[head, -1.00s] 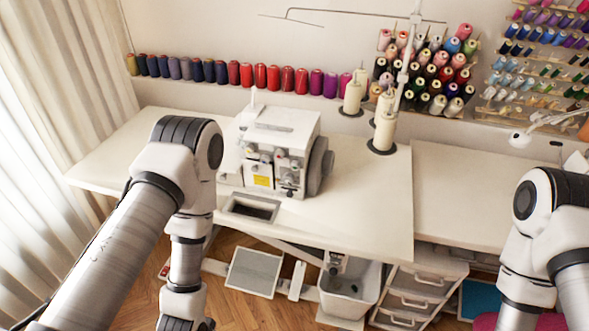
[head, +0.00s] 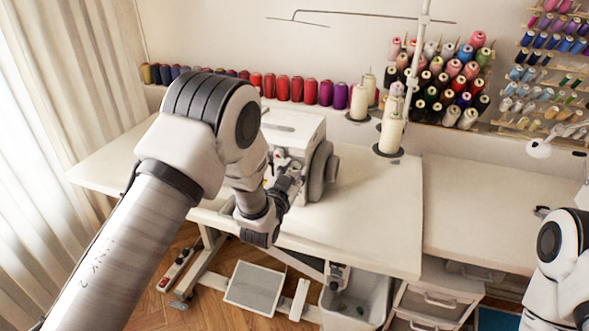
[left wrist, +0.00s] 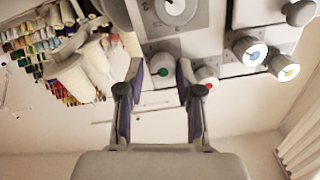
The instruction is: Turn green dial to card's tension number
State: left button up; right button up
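The white serger (head: 297,122) stands on the table, its front mostly hidden by my left arm in the head view. In the left wrist view, the green dial (left wrist: 162,71) is a pale round knob with a green centre on the machine's front. My left gripper (left wrist: 160,80) is open, one finger on each side of the green dial; I cannot tell whether either finger touches it. The head view shows this gripper (head: 291,183) at the machine's front. The card's number is not readable. My right gripper is out of view.
A red-centred dial (left wrist: 206,76) sits close beside one finger. Blue (left wrist: 253,53) and yellow (left wrist: 284,68) dials are farther right. Cream thread cones (head: 391,130) stand right of the machine. The table (head: 350,215) is clear at front right.

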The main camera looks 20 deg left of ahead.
pick_arm(q)
jog(key=shift+w+a, duration=0.15)
jog(key=shift+a, duration=0.1)
jog(key=shift+d, duration=0.1)
grip_shut()
jog(key=shift+m+b, duration=0.3)
jog(key=shift+f+m+b, duration=0.15)
jog(key=shift+m+b, duration=0.4)
jog(key=shift+m, duration=0.35)
jog(key=shift+m+b, duration=0.85)
jog(key=shift+m, duration=0.85)
grip_release()
